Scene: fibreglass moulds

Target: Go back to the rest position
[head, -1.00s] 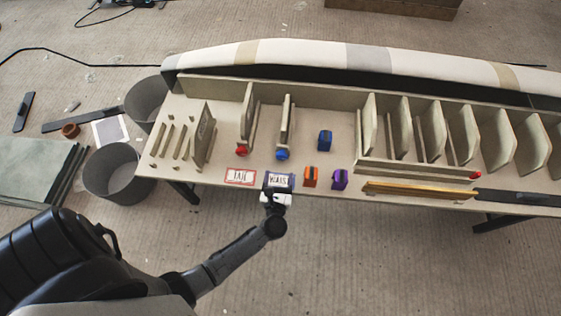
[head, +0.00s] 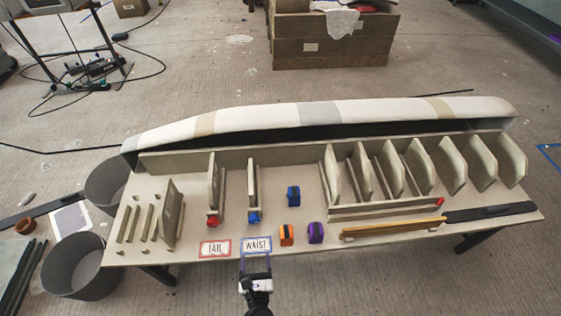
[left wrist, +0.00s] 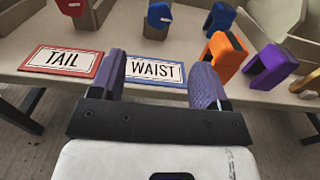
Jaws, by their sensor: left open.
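My left gripper (head: 256,266) is at the front edge of the workbench (head: 190,256), just in front of the blue-framed WAIST card (head: 257,245). In the left wrist view its two purple-grey fingers (left wrist: 158,82) are spread apart with nothing between them, and the WAIST card (left wrist: 152,70) shows beyond and between them. The red-framed TAIL card (head: 215,248) lies to the left of it. My right gripper is not in either current view.
An orange clamp (head: 286,235), a purple clamp (head: 316,232) and a blue clamp (head: 293,196) stand on the bench right of the cards. Red (head: 213,221) and blue (head: 254,217) pieces sit by upright panels. Grey bins (head: 75,268) stand at left. Floor in front is clear.

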